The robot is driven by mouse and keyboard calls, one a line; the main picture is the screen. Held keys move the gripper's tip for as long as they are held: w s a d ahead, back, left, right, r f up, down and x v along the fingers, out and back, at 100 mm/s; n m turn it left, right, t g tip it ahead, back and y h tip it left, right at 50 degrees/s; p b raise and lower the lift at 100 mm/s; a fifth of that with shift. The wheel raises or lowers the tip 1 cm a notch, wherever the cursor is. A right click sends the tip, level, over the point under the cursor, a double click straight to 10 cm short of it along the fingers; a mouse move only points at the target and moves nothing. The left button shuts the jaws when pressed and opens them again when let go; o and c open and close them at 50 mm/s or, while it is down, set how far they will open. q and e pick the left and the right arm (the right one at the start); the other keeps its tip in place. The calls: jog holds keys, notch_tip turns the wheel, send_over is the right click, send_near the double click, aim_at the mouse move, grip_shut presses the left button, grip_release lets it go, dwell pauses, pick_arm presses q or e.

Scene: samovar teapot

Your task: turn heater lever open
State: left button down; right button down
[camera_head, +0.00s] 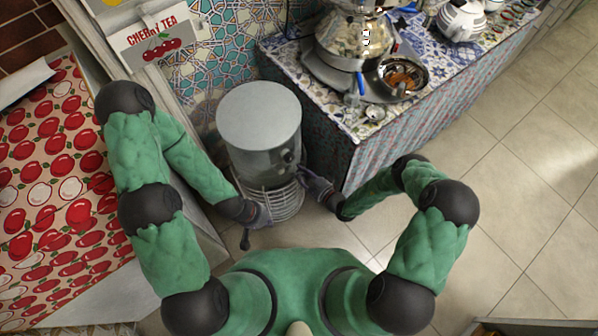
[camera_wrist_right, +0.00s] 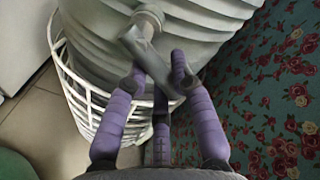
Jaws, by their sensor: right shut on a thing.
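The heater (camera_head: 258,118) is a grey cylinder with a flat round top, standing on the floor with a white wire guard (camera_head: 283,203) around its lower part. In the right wrist view its ribbed pale body (camera_wrist_right: 85,50) fills the upper left. The grey lever (camera_wrist_right: 141,46) sticks out from the body below a round knob. My right gripper (camera_head: 312,182) is at the heater's right side; in the wrist view its purple fingers (camera_wrist_right: 158,84) are closed around the lever's lower end.
A cloth-covered table (camera_head: 345,150) with a samovar (camera_head: 345,45), bowl and teapot (camera_head: 462,20) stands close on the right. Tiled floor (camera_head: 500,200) is open at right.

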jog(key=n, duration=0.1)
jog(key=r+n+p, duration=0.1)
jog(key=n+p, duration=0.1)
jog(key=shift+w+d+r+h, duration=0.15)
jog(key=shift+w+d+h, duration=0.1)
jog(key=shift+h, duration=0.15)
jog(key=shift+d+r+n+t+h+p, duration=0.1)
jog(key=shift+r+n+t+h+p, duration=0.1)
jog(key=shift+n+p, duration=0.45)
jog(key=shift+r+n+t+h+p, duration=0.2)
jog(key=shift+n+p, duration=0.3)
jog(key=shift+n, duration=0.25)
jog(key=c, duration=1)
grip_release()
jog(key=shift+c, duration=0.2)
jog(key=v, duration=1.2)
